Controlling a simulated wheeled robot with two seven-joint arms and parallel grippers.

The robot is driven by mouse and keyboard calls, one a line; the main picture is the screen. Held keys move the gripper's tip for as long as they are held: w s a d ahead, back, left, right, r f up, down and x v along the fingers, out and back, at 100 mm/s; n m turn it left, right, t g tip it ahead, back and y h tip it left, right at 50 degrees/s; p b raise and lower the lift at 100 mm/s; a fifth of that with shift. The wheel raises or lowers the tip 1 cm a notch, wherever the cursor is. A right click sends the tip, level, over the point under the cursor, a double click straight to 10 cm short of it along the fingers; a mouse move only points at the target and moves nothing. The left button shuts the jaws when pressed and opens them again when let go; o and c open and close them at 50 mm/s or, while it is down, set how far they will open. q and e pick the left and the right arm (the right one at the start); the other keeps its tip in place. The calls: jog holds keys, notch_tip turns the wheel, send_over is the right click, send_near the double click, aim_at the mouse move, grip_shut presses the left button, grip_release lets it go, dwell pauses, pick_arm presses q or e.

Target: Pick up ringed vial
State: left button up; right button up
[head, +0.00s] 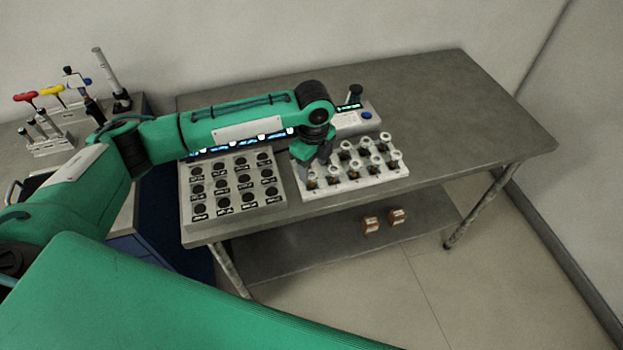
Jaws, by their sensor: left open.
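A white rack (368,183) on the grey table holds several small vials with white caps (379,147) and dark or amber bodies. I cannot make out a ring on any vial at this size. My left gripper (312,172) points down over the left end of this rack, close to the vials there. It is open, and its fingers are small and dark, so I cannot tell whether a vial stands between them. My left arm hides part of the rack's back left corner. My right gripper is not in view.
A grey block (236,207) with rows of dark round holes and labels stands just left of the rack. An instrument with a lit display (350,107) stands behind. The table's right side (470,120) is clear. Two small brown-and-white containers (371,225) sit on the lower shelf.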

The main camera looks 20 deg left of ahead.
aim_at(311, 174)
pick_arm(q)
jog(key=f, duration=0.1)
jog(key=f+p, duration=0.1)
jog(key=f, duration=0.1)
jog(key=f+p, duration=0.1)
jog(key=shift+a+f, duration=0.25)
jog(key=shift+f, duration=0.15)
jog(key=shift+w+f, duration=0.1)
jog(key=shift+f, duration=0.2)
jog(key=c, duration=1)
jog(key=shift+c, duration=0.2)
